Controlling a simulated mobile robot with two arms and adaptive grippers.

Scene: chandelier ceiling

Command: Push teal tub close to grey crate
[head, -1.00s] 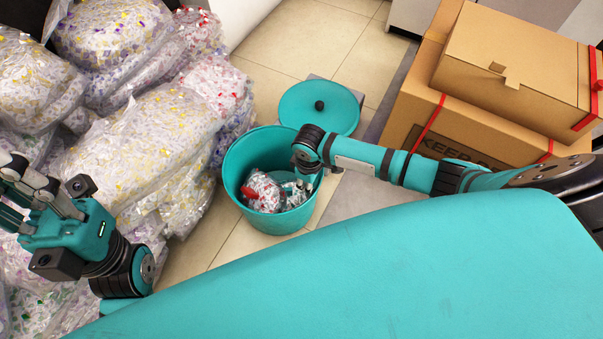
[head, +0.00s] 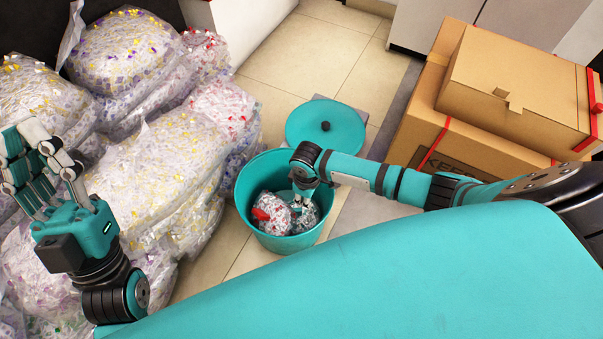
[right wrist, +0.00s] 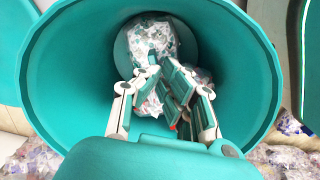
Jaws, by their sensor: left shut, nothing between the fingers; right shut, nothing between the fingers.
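The teal tub (head: 243,195) stands upright on the tiled floor in the middle of the head view, open at the top. It holds crumpled clear bags with white and red scraps (head: 272,213). My right gripper (head: 304,192) reaches down inside the tub; in the right wrist view its fingers (right wrist: 160,78) are shut, close over the scraps, with the tub's wall (right wrist: 60,75) all around. Whether they touch the scraps is unclear. My left gripper (head: 38,142) is shut and empty, raised before the bags at left. I cannot make out a grey crate for certain.
A round teal lid (head: 345,135) lies just behind the tub, on something grey that is mostly hidden. Large clear bags of shreds (head: 150,175) are heaped at left, close to the tub. Cardboard boxes (head: 510,85) stand at right. Bare floor (head: 300,55) shows at the back.

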